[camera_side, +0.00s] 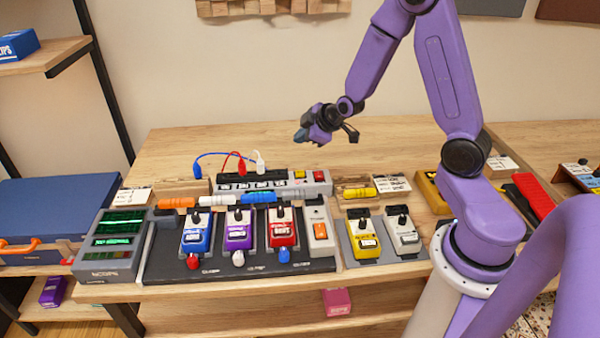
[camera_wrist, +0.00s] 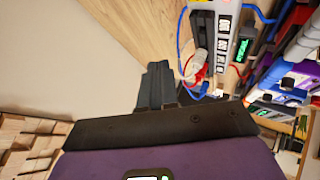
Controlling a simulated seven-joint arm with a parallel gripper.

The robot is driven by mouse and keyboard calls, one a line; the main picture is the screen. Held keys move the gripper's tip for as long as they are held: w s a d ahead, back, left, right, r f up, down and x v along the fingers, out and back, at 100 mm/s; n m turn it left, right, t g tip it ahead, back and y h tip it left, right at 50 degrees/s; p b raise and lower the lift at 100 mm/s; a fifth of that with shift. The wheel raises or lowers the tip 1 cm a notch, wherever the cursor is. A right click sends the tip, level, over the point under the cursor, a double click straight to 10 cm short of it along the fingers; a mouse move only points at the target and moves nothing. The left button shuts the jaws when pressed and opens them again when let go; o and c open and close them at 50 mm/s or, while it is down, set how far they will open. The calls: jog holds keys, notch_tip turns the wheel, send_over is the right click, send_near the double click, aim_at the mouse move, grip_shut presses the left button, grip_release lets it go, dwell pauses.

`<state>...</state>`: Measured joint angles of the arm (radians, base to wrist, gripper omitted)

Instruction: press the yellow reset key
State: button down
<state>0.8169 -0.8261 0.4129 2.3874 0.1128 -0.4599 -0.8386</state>
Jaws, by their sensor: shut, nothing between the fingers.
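A small yellow key (camera_side: 300,174) sits on top of the grey power unit (camera_side: 262,190), beside a red key (camera_side: 319,175); I cannot read a label on it. The power unit also shows at the upper right of the wrist view (camera_wrist: 229,32), but I cannot make out the yellow key there. My gripper (camera_side: 301,135) is in the air above the rear of the table, apart from the unit and above it in the side view. Its dark fingers (camera_wrist: 158,82) are together and empty in the wrist view.
Blue, red and white cables (camera_side: 238,158) rise behind the unit. Blue (camera_side: 196,232), purple (camera_side: 238,230) and red (camera_side: 282,228) pedals stand in front on a dark board. A yellow pedal (camera_side: 363,240) is to the right.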

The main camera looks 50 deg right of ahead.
aim_at(302, 174)
jog(key=shift+f, duration=4.2)
jog(key=shift+f, duration=0.15)
jog(key=shift+f, duration=0.3)
jog(key=shift+f, duration=0.5)
jog(key=shift+r, duration=0.9)
jog(key=shift+r, duration=2.55)
